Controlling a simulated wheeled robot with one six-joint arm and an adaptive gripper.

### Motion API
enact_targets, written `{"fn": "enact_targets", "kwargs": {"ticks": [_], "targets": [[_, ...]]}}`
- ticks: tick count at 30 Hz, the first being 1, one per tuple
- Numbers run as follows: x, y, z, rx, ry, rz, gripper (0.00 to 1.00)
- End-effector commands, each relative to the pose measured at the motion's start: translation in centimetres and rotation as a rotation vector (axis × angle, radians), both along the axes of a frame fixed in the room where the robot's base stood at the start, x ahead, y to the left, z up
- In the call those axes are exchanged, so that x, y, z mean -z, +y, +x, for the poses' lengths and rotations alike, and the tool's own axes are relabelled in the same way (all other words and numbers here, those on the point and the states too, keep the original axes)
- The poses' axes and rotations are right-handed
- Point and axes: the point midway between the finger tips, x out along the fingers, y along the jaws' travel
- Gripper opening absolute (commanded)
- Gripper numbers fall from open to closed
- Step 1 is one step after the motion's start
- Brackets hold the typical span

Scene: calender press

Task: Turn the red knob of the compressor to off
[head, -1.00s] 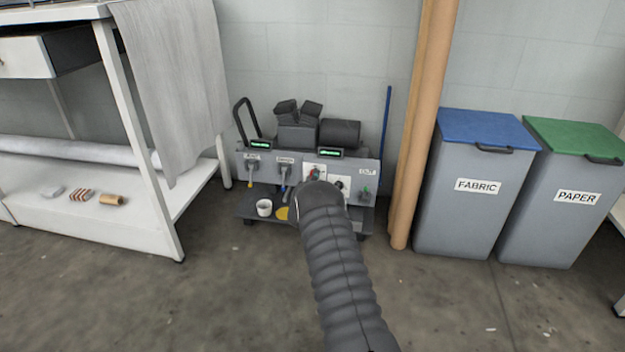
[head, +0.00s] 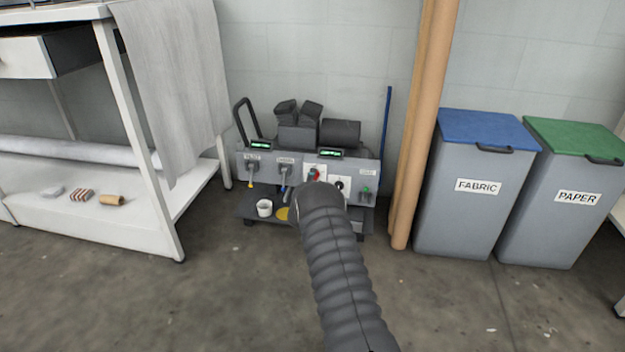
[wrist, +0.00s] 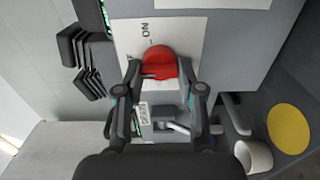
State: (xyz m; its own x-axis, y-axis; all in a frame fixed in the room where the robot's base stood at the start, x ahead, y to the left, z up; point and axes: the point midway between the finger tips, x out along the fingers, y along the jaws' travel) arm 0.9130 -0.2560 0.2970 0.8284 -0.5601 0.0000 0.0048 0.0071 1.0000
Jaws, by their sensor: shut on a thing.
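The compressor (head: 310,160) stands against the wall in the head view, a grey unit with a front panel. Its red knob (wrist: 158,64) sits on a white plate (wrist: 190,40) marked "ON" in the wrist view; any other lettering is largely covered. The knob also shows in the head view as a small red patch (head: 316,174) just above my arm's end. My gripper (wrist: 160,76) has its two fingers on either side of the knob, shut on it. The fingertips are partly hidden by the knob.
A white cup (head: 264,208) and a yellow disc (head: 283,213) are on the compressor's lower shelf. Brown rolls (head: 420,130) and the fabric bin (head: 470,190) stand to the right, a white table (head: 150,190) to the left.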

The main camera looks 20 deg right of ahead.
Motion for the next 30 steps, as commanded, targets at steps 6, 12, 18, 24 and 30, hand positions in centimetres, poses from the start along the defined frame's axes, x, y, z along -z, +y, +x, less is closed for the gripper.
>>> {"fn": "enact_targets", "kwargs": {"ticks": [6,12,18,24,30], "targets": [[-0.12,0.05,0.09,-0.002,0.003,-0.008,0.03],[-0.13,0.06,0.1,-0.002,0.003,-0.008,0.03],[-0.09,0.04,0.06,-0.001,0.003,-0.006,0.63],[-0.04,0.03,0.02,-0.001,0.003,-0.006,0.63],[-0.03,0.57,-0.68,-0.001,0.005,-0.005,0.63]]}}
